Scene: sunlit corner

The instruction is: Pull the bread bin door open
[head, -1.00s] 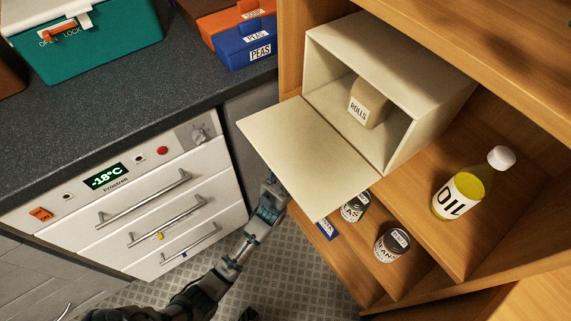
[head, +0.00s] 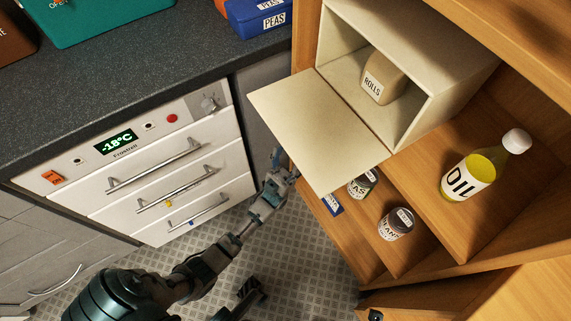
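The cream bread bin (head: 455,75) stands on a shelf of the wooden cupboard. Its door (head: 318,125) is folded down and out, lying roughly flat in front of the bin, so the inside shows. A pack labelled ROLLS (head: 382,80) stands inside. My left gripper (head: 284,163) is at the door's lower left edge, with its fingers apart and nothing seen between them. The door overlaps it closely in the picture; I cannot tell whether they touch. My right gripper is not in view.
An oil bottle (head: 478,172) stands on the shelf right of the bin. Two tins, one labelled BEANS (head: 396,225) and one partly hidden (head: 362,184), stand below the door. A white freezer (head: 150,170) with drawer handles is at left, under a dark worktop (head: 130,80).

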